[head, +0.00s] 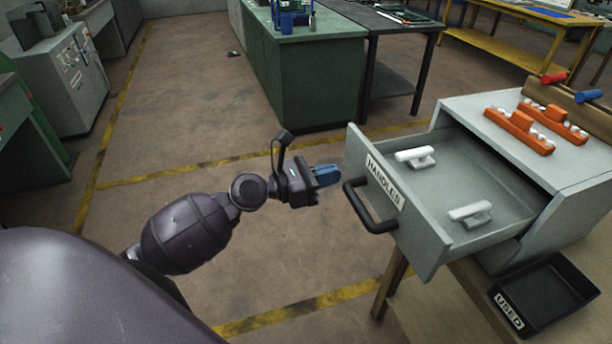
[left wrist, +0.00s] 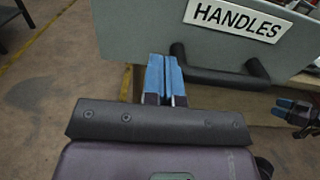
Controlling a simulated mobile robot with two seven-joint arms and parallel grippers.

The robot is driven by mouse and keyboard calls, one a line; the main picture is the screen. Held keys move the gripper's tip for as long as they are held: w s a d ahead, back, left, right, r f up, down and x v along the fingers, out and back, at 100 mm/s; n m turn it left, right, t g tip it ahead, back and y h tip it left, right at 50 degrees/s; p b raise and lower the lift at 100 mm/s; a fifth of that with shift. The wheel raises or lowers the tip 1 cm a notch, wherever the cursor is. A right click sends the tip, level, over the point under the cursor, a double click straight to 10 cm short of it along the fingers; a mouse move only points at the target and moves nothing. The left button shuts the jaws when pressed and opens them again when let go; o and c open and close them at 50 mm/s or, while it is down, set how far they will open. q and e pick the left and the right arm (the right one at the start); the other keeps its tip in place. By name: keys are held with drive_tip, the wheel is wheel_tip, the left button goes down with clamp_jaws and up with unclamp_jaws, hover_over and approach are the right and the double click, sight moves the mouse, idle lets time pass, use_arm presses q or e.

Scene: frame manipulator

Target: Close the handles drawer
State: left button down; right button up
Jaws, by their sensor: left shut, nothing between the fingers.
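The grey drawer (head: 408,205) labelled HANDLES is pulled well out of its cabinet (head: 505,135). Two white handles (head: 415,157) lie inside it, apart from each other. The drawer's black pull handle (head: 367,207) is on its front face, and it also shows in the left wrist view (left wrist: 215,77). My left gripper (head: 327,175) is shut and empty, in front of the drawer's front panel and beside the pull handle. Its blue fingertips (left wrist: 166,75) point toward the panel; I cannot tell whether they touch it. My right gripper (left wrist: 285,107) shows small at the right edge of the left wrist view.
Orange holders (head: 521,130) and red and blue tools rest on the cabinet top. A black tray (head: 545,296) marked USED sits on the wooden table (head: 440,310) beside the cabinet. A green bench (head: 310,75) stands behind. The floor left of the drawer is clear.

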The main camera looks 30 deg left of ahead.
sight(361, 168)
use_arm(q)
drive_tip(key=x, duration=0.4)
drive_tip(key=shift+w+d, duration=0.25)
use_arm(e)
drive_tip(key=shift+w+r, duration=0.35)
drive_tip(key=shift+r, duration=0.2)
use_arm(q)
drive_tip(key=shift+w+d+p, duration=0.1)
drive_tip(key=shift+p, duration=0.2)
use_arm(e)
drive_tip(key=shift+s+f, duration=0.1)
drive_tip(key=shift+s, duration=0.3)
